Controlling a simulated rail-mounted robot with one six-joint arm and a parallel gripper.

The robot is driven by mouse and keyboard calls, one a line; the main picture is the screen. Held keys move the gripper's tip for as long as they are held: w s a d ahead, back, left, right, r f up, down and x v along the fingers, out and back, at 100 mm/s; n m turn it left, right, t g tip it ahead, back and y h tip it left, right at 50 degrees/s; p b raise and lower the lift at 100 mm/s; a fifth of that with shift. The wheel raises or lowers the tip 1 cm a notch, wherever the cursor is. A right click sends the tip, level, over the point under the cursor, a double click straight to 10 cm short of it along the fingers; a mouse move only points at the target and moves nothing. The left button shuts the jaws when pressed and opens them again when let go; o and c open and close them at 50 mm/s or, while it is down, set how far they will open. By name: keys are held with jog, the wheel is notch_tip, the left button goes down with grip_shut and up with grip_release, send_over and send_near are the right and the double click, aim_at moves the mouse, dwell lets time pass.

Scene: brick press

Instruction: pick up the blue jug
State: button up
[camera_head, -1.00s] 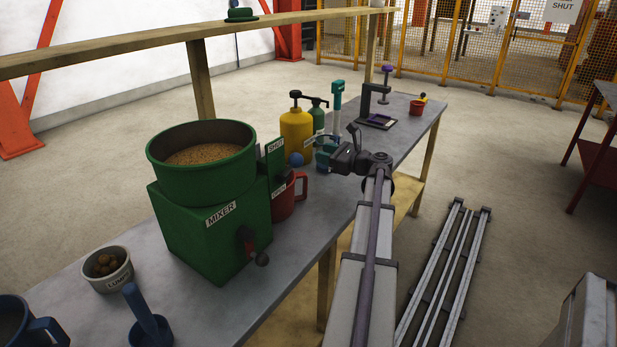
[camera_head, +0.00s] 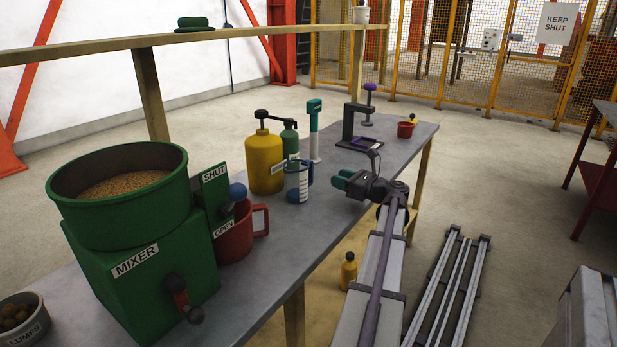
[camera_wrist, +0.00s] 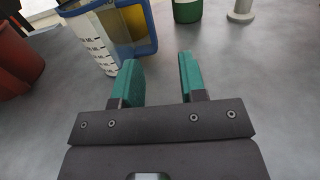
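The blue jug (camera_head: 303,188) stands upright on the grey bench, in front of the yellow pump bottle, with a white measuring scale on its side and its handle to the right. In the wrist view the jug (camera_wrist: 88,42) is at the upper left, beyond the fingers, its top cut off by the frame. My gripper (camera_head: 342,180) is to the right of the jug, apart from it. In the wrist view its two teal fingers (camera_wrist: 160,80) are spread, with only bench between them.
The yellow pump bottle (camera_head: 264,163) and a green bottle (camera_head: 289,140) stand behind the jug. A red jug (camera_head: 236,238) is to its left, beside the green mixer (camera_head: 150,270). A press stand (camera_head: 349,122) and red pot (camera_head: 405,130) are farther along. Bare bench lies around my gripper.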

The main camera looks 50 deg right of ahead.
aim_at(310, 183)
jog(key=shift+w+a, duration=0.3)
jog(key=w, duration=0.3)
jog(key=w+a, duration=0.1)
jog(key=w, duration=0.6)
jog(key=shift+w+a, duration=0.1)
jog(key=shift+a, duration=0.05)
grip_shut()
